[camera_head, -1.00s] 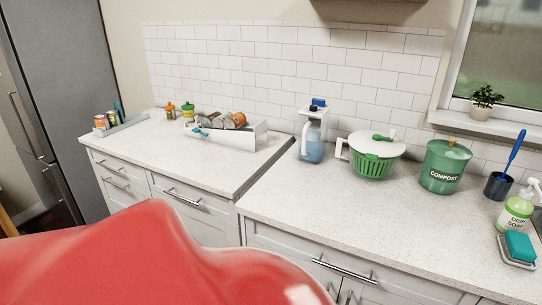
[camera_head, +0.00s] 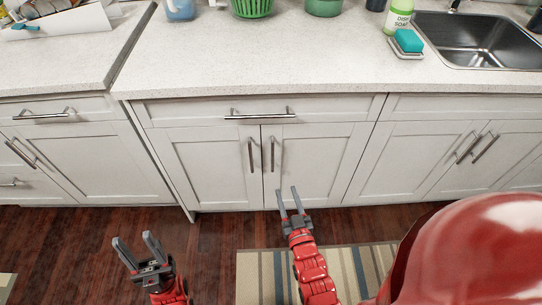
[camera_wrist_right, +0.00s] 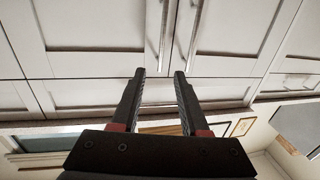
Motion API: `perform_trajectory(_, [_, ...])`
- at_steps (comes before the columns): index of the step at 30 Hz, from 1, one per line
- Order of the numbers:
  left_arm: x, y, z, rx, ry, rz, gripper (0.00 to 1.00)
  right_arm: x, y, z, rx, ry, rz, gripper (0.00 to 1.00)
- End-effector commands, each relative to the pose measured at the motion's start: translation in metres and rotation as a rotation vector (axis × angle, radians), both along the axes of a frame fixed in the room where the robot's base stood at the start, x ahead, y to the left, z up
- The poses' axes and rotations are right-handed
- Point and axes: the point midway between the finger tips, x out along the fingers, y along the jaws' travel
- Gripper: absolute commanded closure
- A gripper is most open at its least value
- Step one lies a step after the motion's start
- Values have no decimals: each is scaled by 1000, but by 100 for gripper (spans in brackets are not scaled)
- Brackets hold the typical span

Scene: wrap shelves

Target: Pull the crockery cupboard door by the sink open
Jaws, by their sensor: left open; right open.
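A white cupboard left of the sink has two shut doors, a left door (camera_head: 210,170) and a right door (camera_head: 318,165). Their vertical bar handles (camera_head: 251,155) and (camera_head: 272,154) stand close together at the middle. Which door is the crockery one is not marked. My right gripper (camera_head: 289,198) is open and empty, low in front of the right door, below its handle. In the right wrist view the open fingers (camera_wrist_right: 159,72) point at the shut doors, with handles (camera_wrist_right: 165,35) just beyond. My left gripper (camera_head: 137,246) is open and empty, over the floor at lower left.
A drawer (camera_head: 260,110) with a horizontal handle sits above the doors. The sink (camera_head: 485,40) is at upper right, with shut doors (camera_head: 410,160) below it. A striped rug (camera_head: 260,275) lies on the wooden floor (camera_head: 215,240). My red body part covers the lower right.

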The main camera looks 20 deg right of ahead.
Motion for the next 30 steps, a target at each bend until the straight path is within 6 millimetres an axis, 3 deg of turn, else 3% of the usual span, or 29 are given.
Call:
perform_trajectory(19, [0,0,4,0,0,0,50,131,-11,5,-2,-10,0,55])
perform_trajectory(24, [0,0,4,0,0,0,50,155,-13,4,-2,-9,0,55])
perform_trajectory(30, [0,0,4,0,0,0,50,167,-14,3,-1,-6,1,55])
